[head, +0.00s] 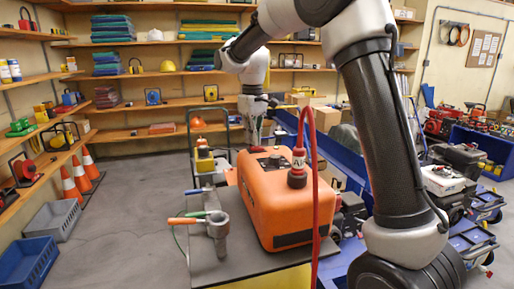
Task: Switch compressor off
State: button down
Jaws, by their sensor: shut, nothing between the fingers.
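The orange compressor (280,207) sits on a dark-topped stand in the middle of the head view. Dark fittings (268,161) show on its top, too small to tell which is a switch.
Open floor (135,215) lies further left, with traffic cones (72,187) and crates (28,262). Blue carts with machines line the right. Shelves fill the back wall.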

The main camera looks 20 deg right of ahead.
aim_at(253, 147)
jog(key=shift+f, duration=0.75)
dwell(0.3)
jog(key=shift+r, duration=3.55)
